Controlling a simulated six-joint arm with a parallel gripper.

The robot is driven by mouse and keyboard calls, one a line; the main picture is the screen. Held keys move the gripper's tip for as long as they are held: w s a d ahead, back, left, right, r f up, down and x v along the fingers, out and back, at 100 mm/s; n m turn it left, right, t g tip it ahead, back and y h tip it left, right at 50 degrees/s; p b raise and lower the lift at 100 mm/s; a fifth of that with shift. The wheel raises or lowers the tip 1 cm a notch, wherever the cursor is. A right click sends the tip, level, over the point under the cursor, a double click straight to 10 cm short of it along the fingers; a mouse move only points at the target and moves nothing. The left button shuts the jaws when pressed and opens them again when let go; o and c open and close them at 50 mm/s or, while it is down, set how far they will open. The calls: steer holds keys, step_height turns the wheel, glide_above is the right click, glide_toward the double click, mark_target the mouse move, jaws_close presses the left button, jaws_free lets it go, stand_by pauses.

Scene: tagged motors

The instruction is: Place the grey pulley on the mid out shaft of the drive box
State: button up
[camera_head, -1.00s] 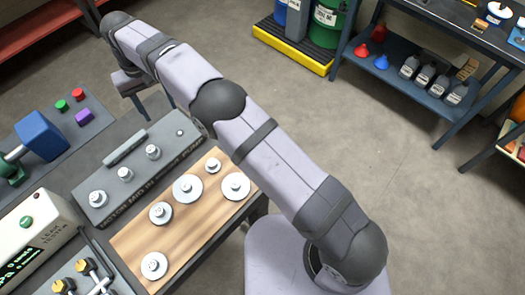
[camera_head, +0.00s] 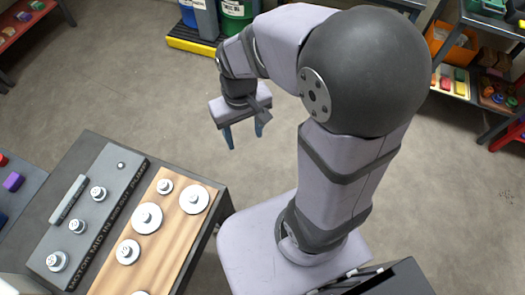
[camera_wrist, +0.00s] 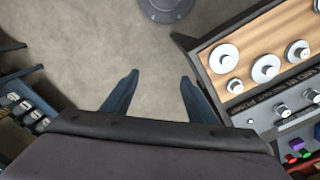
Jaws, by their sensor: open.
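Several pale grey, disc-shaped pulleys with hubs lie on a wooden board (camera_head: 175,237), including a large one (camera_head: 147,218), another large one (camera_head: 194,199) and a small one (camera_head: 164,186). They look alike in colour; I cannot tell which is meant. The grey drive box (camera_head: 108,218) lies left of the board, lettered along its edge. A row of round metal-coloured shafts or hubs (camera_head: 98,193) stands on it; the farthest (camera_head: 121,165) is smallest. My gripper (camera_head: 244,136) is open and empty, above the floor beyond the board. Its fingers (camera_wrist: 158,77) also show in the wrist view.
A grey bar (camera_head: 68,199) lies along the drive box's left side. A purple block (camera_head: 14,182) is at the far left. Shelves and bins stand at the back and right. The floor (camera_head: 110,80) around my gripper is clear.

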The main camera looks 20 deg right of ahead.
steer(key=s+d+f, duration=0.2)
steer(key=s, duration=0.4)
steer(key=shift+d+m, duration=0.3)
